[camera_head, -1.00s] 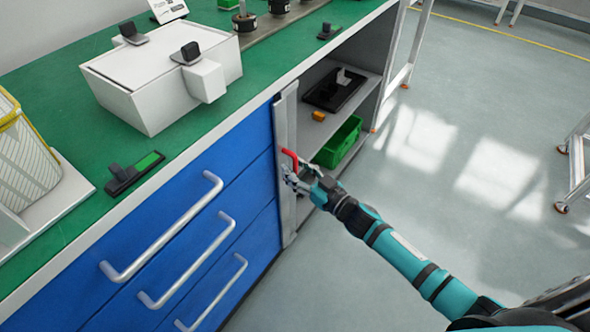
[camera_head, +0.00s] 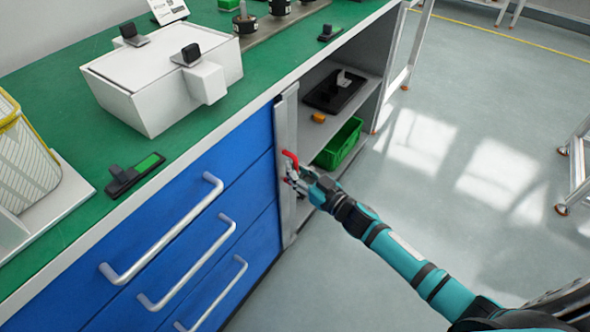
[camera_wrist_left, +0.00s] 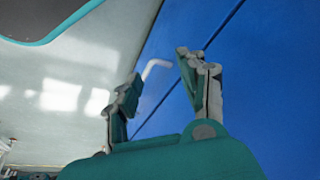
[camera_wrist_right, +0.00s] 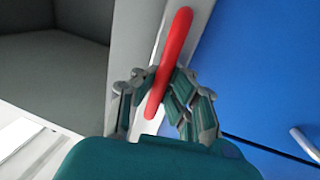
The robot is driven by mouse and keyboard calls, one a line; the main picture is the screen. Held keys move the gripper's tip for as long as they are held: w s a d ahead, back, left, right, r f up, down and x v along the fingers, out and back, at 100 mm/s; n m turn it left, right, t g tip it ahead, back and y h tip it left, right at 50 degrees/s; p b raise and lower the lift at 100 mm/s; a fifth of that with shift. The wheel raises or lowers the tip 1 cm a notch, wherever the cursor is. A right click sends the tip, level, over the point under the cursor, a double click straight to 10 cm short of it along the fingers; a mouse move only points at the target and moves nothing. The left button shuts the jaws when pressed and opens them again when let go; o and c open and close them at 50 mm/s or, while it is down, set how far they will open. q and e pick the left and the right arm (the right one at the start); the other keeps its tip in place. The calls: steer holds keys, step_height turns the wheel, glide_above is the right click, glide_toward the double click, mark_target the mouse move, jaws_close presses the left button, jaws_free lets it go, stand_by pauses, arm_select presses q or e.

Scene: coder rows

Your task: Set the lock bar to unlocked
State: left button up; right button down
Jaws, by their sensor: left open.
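The lock bar (camera_head: 286,215) is a grey upright strip at the right edge of the blue drawers. Its red handle (camera_head: 290,158) sticks out at mid height and is tilted. My right gripper (camera_head: 297,179) is at the handle. In the right wrist view the red handle (camera_wrist_right: 172,50) runs between the fingers of my right gripper (camera_wrist_right: 160,80), which are closed in on it. Part of the handle is hidden by the fingers. My left gripper (camera_wrist_left: 160,72) is open and empty in the left wrist view, in front of the blue drawers (camera_wrist_left: 245,80).
Drawer handles (camera_head: 165,230) stick out left of the bar. An open shelf right of it holds a green bin (camera_head: 339,143), an orange item (camera_head: 318,117) and a black tray. The green worktop carries a white box (camera_head: 130,90).

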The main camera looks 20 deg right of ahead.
steer(key=shift+f, duration=0.1)
arm_select(q)
steer(key=shift+f, duration=0.35)
arm_select(e)
steer(key=w+d, duration=0.2)
steer(key=d, duration=0.1)
steer(key=c, duration=1.3)
jaws_free()
steer(key=shift+d, duration=0.15)
steer(key=shift+c, duration=0.2)
arm_select(q)
steer(key=shift+r, duration=0.15)
arm_select(e)
steer(key=v, duration=1.2)
steer(key=shift+s+a, duration=0.1)
steer(key=shift+a, duration=0.15)
